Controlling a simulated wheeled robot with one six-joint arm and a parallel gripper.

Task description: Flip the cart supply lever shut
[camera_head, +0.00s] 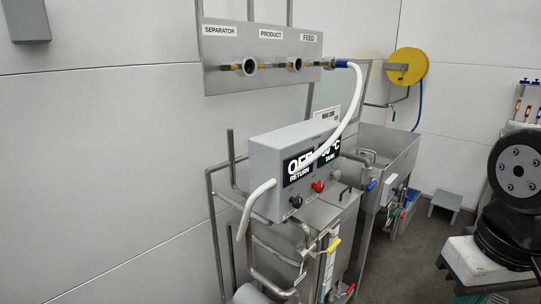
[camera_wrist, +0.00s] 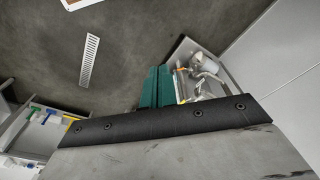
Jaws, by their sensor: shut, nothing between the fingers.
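The cart (camera_head: 322,225) stands left of centre in the head view, with a grey control box on top reading OFF, RETURN and TANK. Low on its front pipes are a yellow lever handle (camera_head: 333,245) and a red lever handle (camera_head: 350,288). I cannot read which one is labelled supply. My gripper (camera_wrist: 157,84) shows in the wrist view as two teal fingers, shut and empty, apart from any lever.
A wall panel (camera_head: 262,75) labelled SEPARATOR, PRODUCT and FEED hangs above the cart, with a white hose (camera_head: 352,105) running down from it. A steel sink (camera_head: 385,150) and a yellow hose reel (camera_head: 408,66) are behind. The wrist view shows a floor drain (camera_wrist: 89,60) and open floor.

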